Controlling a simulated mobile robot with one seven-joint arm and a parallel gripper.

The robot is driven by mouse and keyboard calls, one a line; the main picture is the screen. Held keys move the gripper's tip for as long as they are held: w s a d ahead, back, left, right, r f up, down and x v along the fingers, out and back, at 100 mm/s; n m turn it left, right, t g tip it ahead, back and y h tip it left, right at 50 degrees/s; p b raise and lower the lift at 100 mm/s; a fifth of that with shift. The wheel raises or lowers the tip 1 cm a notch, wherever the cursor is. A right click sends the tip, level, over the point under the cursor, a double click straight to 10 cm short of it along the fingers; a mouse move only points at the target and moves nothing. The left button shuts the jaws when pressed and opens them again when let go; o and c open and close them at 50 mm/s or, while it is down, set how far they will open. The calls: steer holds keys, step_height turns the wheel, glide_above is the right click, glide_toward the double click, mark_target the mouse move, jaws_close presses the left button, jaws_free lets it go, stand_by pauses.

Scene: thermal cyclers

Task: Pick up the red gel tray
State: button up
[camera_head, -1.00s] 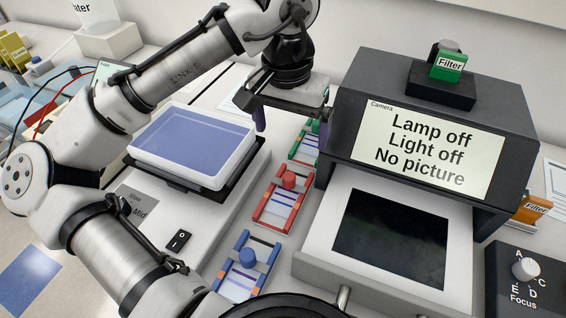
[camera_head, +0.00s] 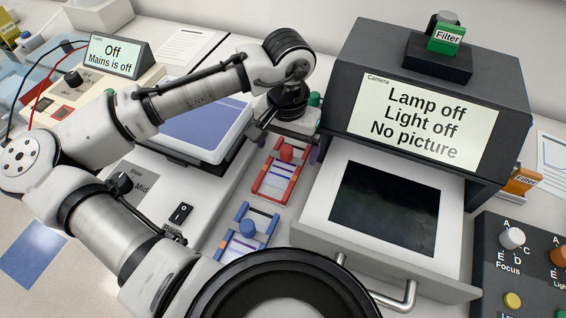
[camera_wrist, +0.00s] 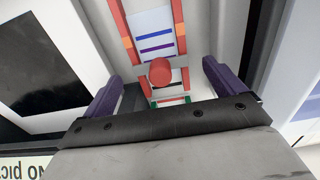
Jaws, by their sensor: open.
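The red gel tray (camera_head: 271,184) lies between the white-topped unit and the camera box, with a red knob (camera_head: 286,152) at its far end. In the wrist view the red tray (camera_wrist: 152,30) shows a pale gel with blue and purple bands, and its knob lies between the fingers. My gripper (camera_head: 287,138) is open and empty, just beyond the knob in the head view. In the wrist view my gripper (camera_wrist: 162,84) has its purple fingers on either side of the knob, apart from it. The height gap is hard to tell.
A blue tray (camera_head: 246,236) lies nearer, in front of the red one. A green tray (camera_wrist: 172,101) lies behind, mostly hidden by my gripper. The camera box's open drawer (camera_head: 325,235) is close on the right; the blue-topped unit (camera_head: 200,128) is on the left.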

mark_target(286, 149)
steer(key=shift+f, duration=1.1)
steer(key=c, duration=1.2)
steer(key=shift+r, duration=0.2)
step_height(286, 149, up, 20)
steer(key=shift+f+b, duration=0.1)
steer(key=shift+b, duration=0.75)
